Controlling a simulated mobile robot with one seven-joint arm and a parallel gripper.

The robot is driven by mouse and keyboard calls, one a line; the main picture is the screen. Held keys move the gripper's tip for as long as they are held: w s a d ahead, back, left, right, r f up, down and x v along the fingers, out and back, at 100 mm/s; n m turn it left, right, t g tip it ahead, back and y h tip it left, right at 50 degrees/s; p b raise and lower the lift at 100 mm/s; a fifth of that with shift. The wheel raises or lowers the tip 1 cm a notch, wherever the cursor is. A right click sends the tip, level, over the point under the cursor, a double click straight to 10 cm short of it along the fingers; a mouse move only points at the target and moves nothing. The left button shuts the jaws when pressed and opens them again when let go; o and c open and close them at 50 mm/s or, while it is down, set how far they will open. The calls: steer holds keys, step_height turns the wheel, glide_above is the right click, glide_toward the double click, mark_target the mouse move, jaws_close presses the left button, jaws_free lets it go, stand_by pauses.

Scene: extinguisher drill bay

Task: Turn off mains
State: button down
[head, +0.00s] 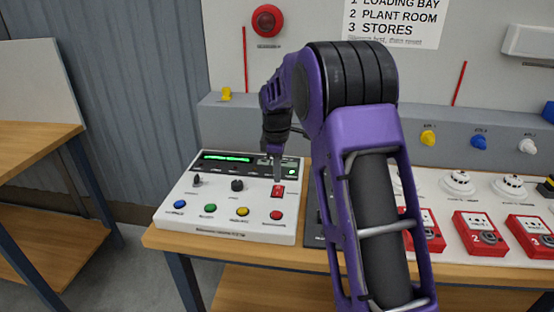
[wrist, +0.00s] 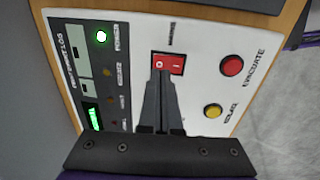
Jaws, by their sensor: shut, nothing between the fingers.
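The mains switch is a red rocker (head: 278,191) on the white control panel (head: 180,214). In the wrist view the rocker (wrist: 176,64) shows an O half at left and an I half at right. My gripper (head: 278,178) is shut and empty, pointing down over the rocker. In the wrist view its fingertips (wrist: 160,78) overlap the lower edge of the O half; I cannot tell whether they touch it. A green lamp (wrist: 101,37) marked power is lit, and the panel's display (head: 228,157) glows green.
Red evacuate (wrist: 232,65) and yellow (wrist: 212,111) buttons sit close to the switch. Two black knobs are on the panel, one of them here (head: 237,185). Red call points (head: 481,233) and white detectors (head: 457,183) stand right of my arm.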

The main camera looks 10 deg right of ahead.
mark_target(277, 191)
steer(key=shift+w+f, duration=0.15)
steer(key=shift+f, duration=1.15)
steer(key=shift+d, duration=0.1)
steer(key=shift+w+f, duration=0.1)
steer(key=shift+f, duration=0.15)
steer(key=shift+s, duration=0.2)
steer(key=shift+s+a, duration=0.2)
steer(key=shift+s, duration=0.35)
steer(key=shift+r, duration=0.1)
